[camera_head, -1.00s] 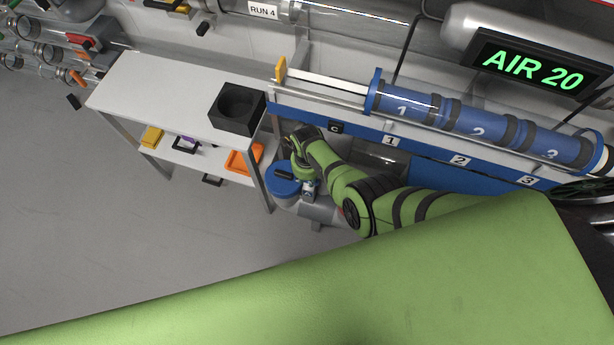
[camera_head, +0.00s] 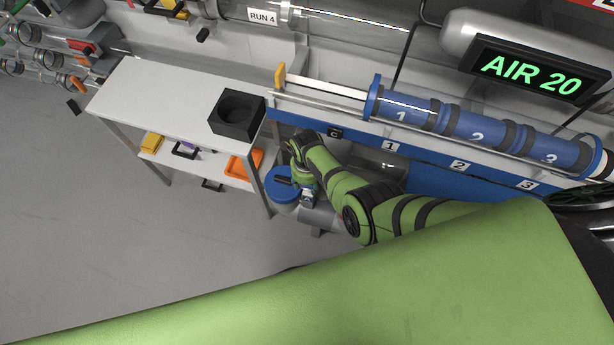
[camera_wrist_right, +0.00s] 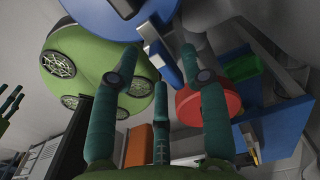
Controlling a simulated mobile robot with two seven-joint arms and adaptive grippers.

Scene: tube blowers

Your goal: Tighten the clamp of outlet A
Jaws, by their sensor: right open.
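No clamp marked as outlet A can be made out in either view. My right gripper (camera_wrist_right: 160,75) is open in the right wrist view, with its teal-green fingers spread and nothing seen between the tips. A blue round part (camera_wrist_right: 110,20) with a grey metal piece (camera_wrist_right: 158,45) lies beyond the fingertips. A red round part (camera_wrist_right: 208,103) shows behind the right-hand finger; contact cannot be told. In the head view my right arm bends down beside a blue round lid (camera_head: 283,184), and its fingertips are hard to see. My left gripper is not in view.
A white table (camera_head: 165,95) with a black block (camera_head: 238,114) stands left of my arm, with an orange tray (camera_head: 243,166) on its lower shelf. A blue rail with numbered blue cylinders (camera_head: 480,128) runs right. An AIR 20 display (camera_head: 530,72) hangs above. Floor at left is clear.

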